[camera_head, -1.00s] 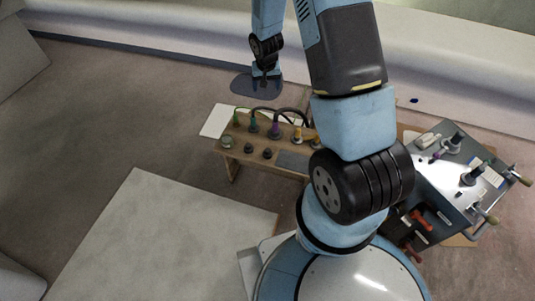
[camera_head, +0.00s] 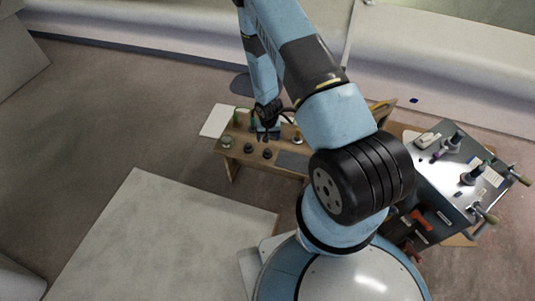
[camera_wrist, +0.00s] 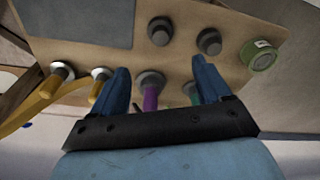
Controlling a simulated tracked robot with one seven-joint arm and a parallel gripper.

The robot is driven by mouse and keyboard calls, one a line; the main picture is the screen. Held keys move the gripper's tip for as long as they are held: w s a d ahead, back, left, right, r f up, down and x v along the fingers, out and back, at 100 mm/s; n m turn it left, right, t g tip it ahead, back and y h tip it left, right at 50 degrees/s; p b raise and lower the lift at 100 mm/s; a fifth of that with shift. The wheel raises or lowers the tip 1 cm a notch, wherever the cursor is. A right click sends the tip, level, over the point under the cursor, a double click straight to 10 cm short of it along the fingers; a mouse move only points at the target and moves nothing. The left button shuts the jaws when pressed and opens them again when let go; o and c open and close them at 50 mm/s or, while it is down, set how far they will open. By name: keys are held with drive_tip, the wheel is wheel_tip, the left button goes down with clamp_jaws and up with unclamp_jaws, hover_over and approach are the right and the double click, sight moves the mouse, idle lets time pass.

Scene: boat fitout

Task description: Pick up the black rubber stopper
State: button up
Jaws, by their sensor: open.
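Two black stoppers, alike in shape, stand side by side near the front edge of a wooden bench. The right one (camera_head: 267,153) appears at the upper middle of the wrist view (camera_wrist: 160,31). The left one (camera_head: 248,148) appears right of it there (camera_wrist: 209,41). I cannot tell from their look which is rubber. My gripper (camera_head: 267,137) is over the bench, behind the stoppers. In the wrist view my gripper (camera_wrist: 164,74) is open, its fingers either side of a purple-handled piece (camera_wrist: 150,97). Both stoppers lie beyond the fingertips, apart from them.
A green-sided tin (camera_wrist: 262,55) stands at the bench's left end (camera_head: 226,141). Yellow-handled pieces (camera_wrist: 52,80) and a green-handled one (camera_wrist: 191,92) stand near the fingers. A dark flat pad (camera_head: 292,161) lies to the right. A metal cabinet (camera_head: 455,180) stands farther right.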

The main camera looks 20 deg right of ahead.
sight(267, 150)
drive_tip(key=f, duration=0.7)
drive_tip(key=shift+w+d, duration=0.1)
drive_tip(key=shift+w, duration=0.3)
drive_tip(key=shift+f, duration=2.6)
drive_tip(key=shift+c, duration=0.4)
drive_tip(key=c, duration=1)
